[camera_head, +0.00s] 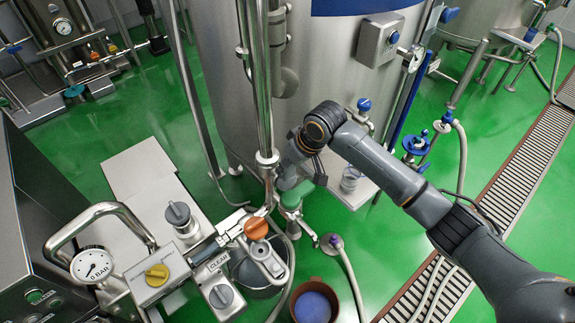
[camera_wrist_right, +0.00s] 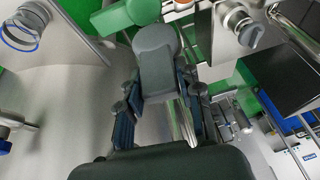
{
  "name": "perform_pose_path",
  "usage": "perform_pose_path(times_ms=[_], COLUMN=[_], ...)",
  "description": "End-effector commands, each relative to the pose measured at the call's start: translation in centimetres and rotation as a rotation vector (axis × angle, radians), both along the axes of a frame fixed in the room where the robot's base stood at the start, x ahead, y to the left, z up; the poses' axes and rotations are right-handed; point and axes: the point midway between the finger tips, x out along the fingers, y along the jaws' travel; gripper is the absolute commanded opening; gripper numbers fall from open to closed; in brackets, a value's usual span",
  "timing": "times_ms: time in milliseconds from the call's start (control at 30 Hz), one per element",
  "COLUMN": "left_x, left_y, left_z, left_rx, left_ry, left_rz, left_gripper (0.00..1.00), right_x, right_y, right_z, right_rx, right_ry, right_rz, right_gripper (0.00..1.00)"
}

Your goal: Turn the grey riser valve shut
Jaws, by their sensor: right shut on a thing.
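The grey riser valve shows in the right wrist view as a dark grey paddle-shaped handle (camera_wrist_right: 156,62). My right gripper (camera_wrist_right: 160,100) is shut on this handle, with one finger on each side. In the head view my right gripper (camera_head: 292,172) reaches down from the right to the steel riser pipe (camera_head: 264,110) in front of the tank. There the gripper mostly hides the grey handle. A green valve part (camera_head: 293,198) sits just below the gripper. It also shows beside the handle in the wrist view (camera_wrist_right: 128,15). My left gripper is not in view.
A large steel tank (camera_head: 330,60) stands behind the valve. A panel with a pressure gauge (camera_head: 93,264), yellow, grey and orange knobs is at lower left. A brown bucket (camera_head: 315,300) and hoses stand on the green floor. A drain grate (camera_head: 520,180) runs along the right.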

Motion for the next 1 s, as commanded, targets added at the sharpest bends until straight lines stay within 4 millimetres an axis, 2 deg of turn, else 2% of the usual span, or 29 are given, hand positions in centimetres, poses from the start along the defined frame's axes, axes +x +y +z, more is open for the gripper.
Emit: perform_pose_path(times_ms=[267, 600, 1000], left_x=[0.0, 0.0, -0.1], left_y=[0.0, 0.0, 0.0], left_z=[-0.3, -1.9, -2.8], left_rx=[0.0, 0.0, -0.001], left_ry=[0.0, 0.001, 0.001], left_rz=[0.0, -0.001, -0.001], left_gripper=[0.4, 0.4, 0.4], right_x=[0.9, 1.7, 2.0], right_y=[-1.2, -2.2, -2.6], right_z=[-0.3, -1.1, -1.1], right_rx=[0.167, 0.346, 0.425], right_ry=[0.12, 0.248, 0.305], right_rz=[-0.005, -0.002, 0.0], right_gripper=[0.0, 0.0, 0.0])
